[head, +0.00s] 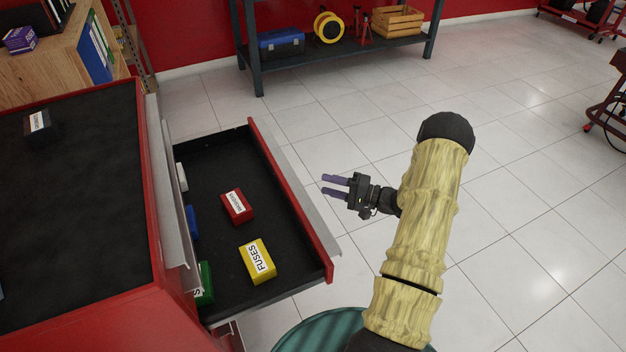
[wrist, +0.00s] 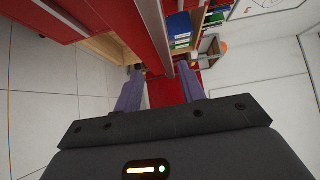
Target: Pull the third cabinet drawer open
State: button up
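The red cabinet (head: 155,200) with a black top stands at the left of the head view. One of its drawers (head: 290,200) is pulled out, with a red front and a grey handle strip (head: 308,190) along its outer edge. I cannot tell which drawer in the stack it is. My gripper (head: 333,186) is to the right of this drawer front, its two purple fingers apart and pointing left toward it. In the wrist view, my gripper (wrist: 158,85) is open, with a grey strip (wrist: 155,30) and red surfaces beyond the fingers. The lower drawer fronts are hidden in the head view.
The open drawer holds a red box (head: 237,206), a yellow fuses box (head: 257,261) and blue, green and white boxes at its inner side. A teal round object (head: 325,332) is at the bottom. A dark shelf (head: 345,48) stands behind.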

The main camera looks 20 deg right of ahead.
jog(key=v, duration=0.5)
jog(key=shift+s+d, duration=0.25)
jog(key=shift+s, duration=0.05)
jog(key=w+a+r+n+g+h, duration=0.2)
jog(key=w+a+r+n+h, duration=0.2)
jog(key=w+a+r+h, duration=0.5)
jog(key=s+a+r+n+g+h, duration=0.15)
jog(key=s+a, duration=0.25)
jog(key=s, duration=0.4)
jog(key=s+a+r+n+g+h, duration=0.1)
jog(key=s+a+r+n+g, duration=0.15)
jog(key=s, duration=0.55)
jog(key=s+a+r+n+g+h, duration=0.1)
jog(key=s+a+g+h, duration=0.2)
jog(key=s, duration=0.6)
notch_tip(320, 180, up, 20)
jog(key=y+p, duration=0.1)
jog(key=p, duration=1.9)
jog(key=shift+w+a+f+m+p, duration=0.2)
jog(key=shift+w+a+m+p, duration=0.15)
jog(key=shift+w+a, duration=0.1)
